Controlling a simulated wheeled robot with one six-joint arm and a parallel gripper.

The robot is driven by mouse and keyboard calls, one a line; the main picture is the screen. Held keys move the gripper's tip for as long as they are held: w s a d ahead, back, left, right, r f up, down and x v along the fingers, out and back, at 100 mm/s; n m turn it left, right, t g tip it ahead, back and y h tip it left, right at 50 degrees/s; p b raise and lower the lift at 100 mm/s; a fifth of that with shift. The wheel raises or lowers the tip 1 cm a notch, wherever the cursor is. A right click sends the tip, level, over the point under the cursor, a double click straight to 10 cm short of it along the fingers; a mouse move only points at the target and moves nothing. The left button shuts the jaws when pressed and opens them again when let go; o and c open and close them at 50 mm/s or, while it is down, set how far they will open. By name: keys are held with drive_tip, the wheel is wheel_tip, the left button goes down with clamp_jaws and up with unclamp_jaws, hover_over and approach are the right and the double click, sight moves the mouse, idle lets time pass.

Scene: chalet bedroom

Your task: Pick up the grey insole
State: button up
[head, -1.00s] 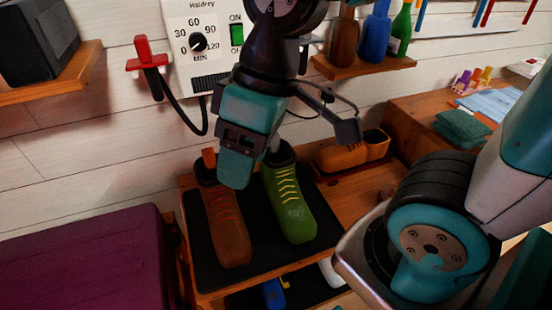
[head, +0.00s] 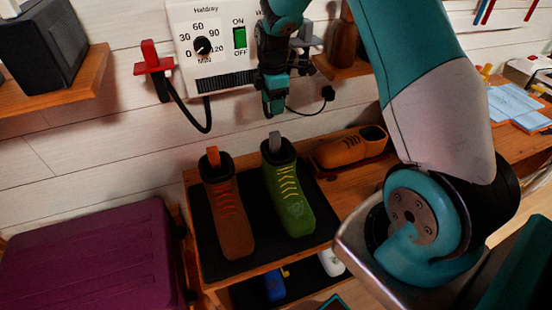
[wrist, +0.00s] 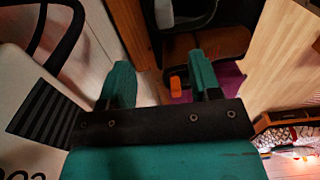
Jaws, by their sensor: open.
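The grey insole (head: 275,139) shows as a short grey tab standing up out of the green shoe (head: 291,208); the rest of it is hidden inside the shoe. An orange insole (head: 212,153) stands up likewise from the brown shoe (head: 231,222) to its left. My gripper (head: 272,106) hangs fingers down above the grey tab in the picture, in front of the wall, apart from it. In the wrist view my gripper (wrist: 162,78) is open with nothing between its fingers. A small orange piece shows just beyond the fingers; I cannot clearly make out the grey insole there.
The shoes stand on a black mat (head: 210,240) on a wooden rack. A purple case (head: 90,260) is at lower left.

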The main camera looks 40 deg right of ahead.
sight(275, 133)
wheel_tip(275, 133, down, 6)
drive_tip(key=shift+f+p, duration=0.15)
drive_tip(key=shift+p, duration=0.4)
drive_tip(key=f+p, duration=0.1)
drive_tip(key=f, duration=0.1)
drive_tip(key=s+f+p, duration=0.1)
drive_tip(key=f, duration=0.1)
drive_tip(key=shift+d+f, duration=0.1)
drive_tip(key=shift+f, duration=0.1)
drive_tip(key=shift+w+f, duration=0.1)
drive_tip(key=shift+f, duration=0.35)
clamp_jaws()
